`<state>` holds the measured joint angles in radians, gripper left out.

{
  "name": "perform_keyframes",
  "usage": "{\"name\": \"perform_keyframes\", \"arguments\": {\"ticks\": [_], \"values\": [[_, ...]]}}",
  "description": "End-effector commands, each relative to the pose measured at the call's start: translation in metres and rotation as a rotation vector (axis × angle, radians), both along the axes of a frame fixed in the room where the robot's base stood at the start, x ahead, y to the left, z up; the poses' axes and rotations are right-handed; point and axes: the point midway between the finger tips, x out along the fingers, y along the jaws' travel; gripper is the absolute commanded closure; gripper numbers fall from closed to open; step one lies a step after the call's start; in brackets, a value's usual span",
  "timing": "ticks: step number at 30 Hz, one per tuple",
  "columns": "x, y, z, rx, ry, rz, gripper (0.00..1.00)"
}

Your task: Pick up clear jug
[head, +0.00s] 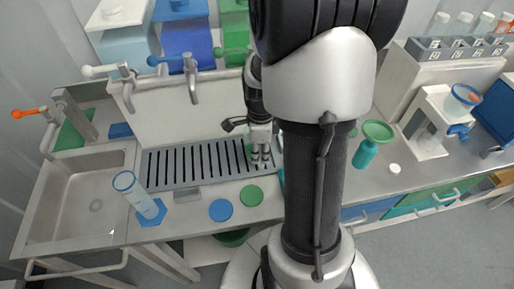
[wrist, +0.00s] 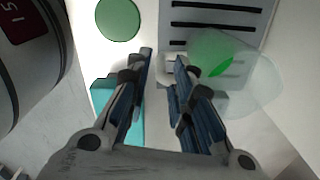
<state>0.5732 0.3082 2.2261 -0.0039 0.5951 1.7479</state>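The clear jug (wrist: 252,92) is a pale, see-through vessel with green showing in it. It stands at the grated drain in the wrist view, just right of my fingertips. A small whitish loop (wrist: 168,66), which looks like its handle, lies between and below the fingertips. My gripper (wrist: 164,58) is open, with a gap between its two fingers, and points down over this loop. I cannot tell whether either finger touches it. In the head view my gripper (head: 261,158) is low over the right part of the drain, and the jug is mostly hidden there.
A slotted drain (head: 185,164) lies beneath. Green (head: 251,195) and blue (head: 221,210) discs are in front. A tilted clear cylinder (head: 140,195) stands left, by the sink (head: 85,200). A teal block (wrist: 128,120) is close to my left finger. Taps (head: 190,75) rise behind.

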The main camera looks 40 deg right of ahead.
Motion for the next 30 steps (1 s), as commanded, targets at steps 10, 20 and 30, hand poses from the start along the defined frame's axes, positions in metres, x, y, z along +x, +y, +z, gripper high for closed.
{"name": "perform_keyframes", "arguments": {"ticks": [10,20,30], "values": [[-0.002,-0.005,-0.032,0.001,0.001,-0.001,0.79],[-0.001,-0.007,-0.056,-0.001,-0.001,0.000,0.79],[-0.001,-0.007,-0.055,0.000,0.000,0.000,0.95]]}}
